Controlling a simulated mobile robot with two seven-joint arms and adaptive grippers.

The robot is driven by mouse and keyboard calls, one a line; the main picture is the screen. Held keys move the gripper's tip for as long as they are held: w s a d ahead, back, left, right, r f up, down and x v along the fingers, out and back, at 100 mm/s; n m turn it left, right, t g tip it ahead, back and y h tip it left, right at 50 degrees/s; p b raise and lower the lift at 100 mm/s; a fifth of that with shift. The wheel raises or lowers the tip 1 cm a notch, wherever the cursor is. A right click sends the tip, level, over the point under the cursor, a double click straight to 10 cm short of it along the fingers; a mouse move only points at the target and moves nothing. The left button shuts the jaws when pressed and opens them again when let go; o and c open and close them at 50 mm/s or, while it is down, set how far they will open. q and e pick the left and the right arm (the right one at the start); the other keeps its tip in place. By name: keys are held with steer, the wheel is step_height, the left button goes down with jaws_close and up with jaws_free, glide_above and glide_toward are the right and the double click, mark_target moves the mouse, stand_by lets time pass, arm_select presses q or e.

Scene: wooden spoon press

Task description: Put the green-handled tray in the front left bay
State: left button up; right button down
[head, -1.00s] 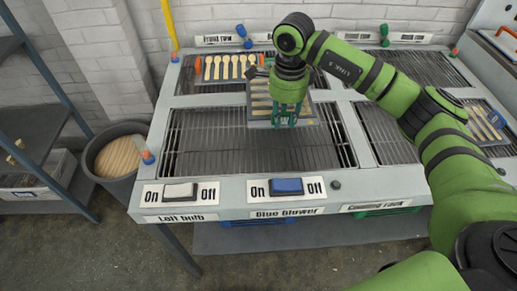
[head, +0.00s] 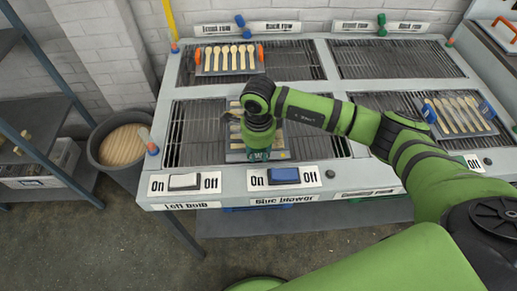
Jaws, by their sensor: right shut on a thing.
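My right gripper (head: 259,154) is shut on a grey tray (head: 236,154) with pale wooden spoons, over the front left bay (head: 190,135). The gripper and forearm cover much of the tray and hide its handles, so I cannot see their colour. The tray appears level, at or just above the bay's dark grille, right of the bay's middle; I cannot tell whether it touches. My left gripper is not in view.
An orange-handled tray (head: 228,69) of spoons lies in the back left bay. A blue-handled tray (head: 462,126) lies in the front right bay. The back right bay (head: 395,62) is empty. White (head: 185,181) and blue (head: 284,175) switches line the front edge. A bin (head: 100,165) stands at left.

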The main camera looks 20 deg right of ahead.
steer(key=shift+f+b, duration=0.2)
steer(key=shift+b, duration=0.1)
steer(key=c, duration=1)
jaws_free()
steer(key=shift+r, duration=0.15)
steer(key=shift+r+p, duration=0.25)
steer(key=shift+p, duration=0.15)
steer(key=shift+s+r+b, duration=0.1)
steer(key=shift+r+b, duration=1.7)
steer(key=shift+r, duration=4.05)
